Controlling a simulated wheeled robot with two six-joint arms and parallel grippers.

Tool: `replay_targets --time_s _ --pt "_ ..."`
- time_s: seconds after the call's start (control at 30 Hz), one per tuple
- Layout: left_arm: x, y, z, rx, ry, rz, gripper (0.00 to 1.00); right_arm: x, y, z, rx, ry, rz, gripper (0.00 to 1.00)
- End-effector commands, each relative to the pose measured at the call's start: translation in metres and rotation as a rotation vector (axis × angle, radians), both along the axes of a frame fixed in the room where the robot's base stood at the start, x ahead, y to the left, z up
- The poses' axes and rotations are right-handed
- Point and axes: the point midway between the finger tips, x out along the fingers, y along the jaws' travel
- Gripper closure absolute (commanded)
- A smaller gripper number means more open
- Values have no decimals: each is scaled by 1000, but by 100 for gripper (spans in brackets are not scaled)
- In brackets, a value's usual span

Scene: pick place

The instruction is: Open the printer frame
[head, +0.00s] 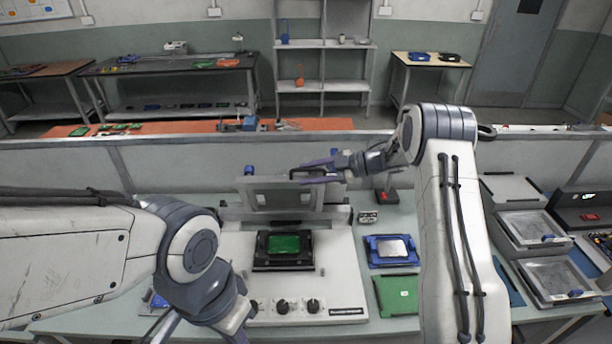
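The printer (235,290) is a pale bench machine with several dark knobs on its front. Its grey frame (275,192) is raised and tilted up at the back, clear of the bed. A green board (284,244) lies in a black holder (262,264) on the bed. My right gripper (312,171) is at the frame's top edge. Its purple fingers are apart, above and below the dark handle (293,172); contact is unclear. My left gripper (162,326) is low at the printer's front left, mostly hidden by its wrist and cut off by the picture's edge.
Right of the printer are a blue tray (372,255) with a pale plate and a green board (397,295). Framed screens (532,228) stand at the far right. A low partition (80,170) runs behind the bench. My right arm hangs over the bench's right half.

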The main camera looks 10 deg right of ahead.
Motion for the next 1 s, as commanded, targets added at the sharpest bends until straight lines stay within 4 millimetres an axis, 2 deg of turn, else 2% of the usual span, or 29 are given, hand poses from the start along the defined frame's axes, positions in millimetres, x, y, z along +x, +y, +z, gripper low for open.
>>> replay_targets --time_s 0.03,0.2,0.4,0.6,1.0 --pt "0 0 -8 0 0 1 100 -3 -10 0 -1 -4 -5 55" --pt "0 0 -24 0 0 3 100 -15 -41 10 -2 -4 -5 55" --pt "0 0 -36 0 1 6 100 -26 -70 23 -2 -4 -4 55" --pt "0 0 -39 0 1 7 100 -31 -81 29 -2 -2 -2 55" --pt "0 0 -38 0 1 6 100 -31 -81 30 -1 -2 -1 55"
